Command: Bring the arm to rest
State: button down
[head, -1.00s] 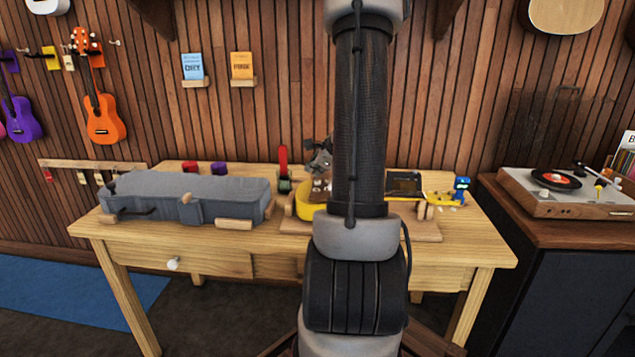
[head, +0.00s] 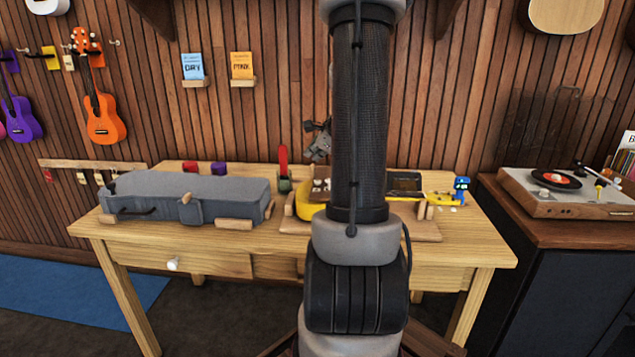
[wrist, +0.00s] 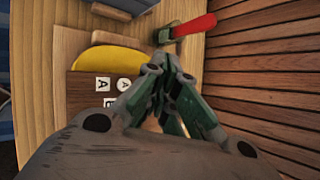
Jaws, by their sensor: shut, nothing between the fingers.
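My gripper (wrist: 165,68) is shut and empty in the wrist view, its fingertips together above the table. In the head view, part of my gripper (head: 318,143) shows just left of my arm, which stands upright and hides the rest of it. It is above the back of the wooden table (head: 247,241). A yellow ukulele (head: 312,210) lies on the table behind my arm. Its yellow body (wrist: 118,61) also shows in the wrist view, left of my fingertips. A red-handled tool (head: 283,163) stands at the table's back; its red handle (wrist: 194,26) is close beyond my fingertips in the wrist view.
A grey instrument case (head: 150,188) lies on the table's left half. A small blue figure-like item (head: 462,188) is at the right end. A record player (head: 575,192) stands on a dark cabinet to the right. The wood-slat wall (head: 260,120) is close behind the table.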

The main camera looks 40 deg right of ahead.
dwell(0.7)
jog(key=s+a+n+g+y, duration=0.3)
jog(key=s+a+n+g, duration=0.1)
jog(key=s+a+n, duration=0.8)
jog(key=s+a+r+n+h, duration=0.1)
jog(key=s+a+r+n, duration=0.3)
jog(key=a+n, duration=0.3)
jog(key=s+a+r+n, duration=0.4)
jog(key=s+a+n, duration=0.2)
jog(key=n, duration=0.3)
jog(key=shift+s+a+r+n+g+h, duration=0.15)
jog(key=shift+a+r+n+g+h, duration=0.15)
jog(key=shift+a+g+h, duration=0.15)
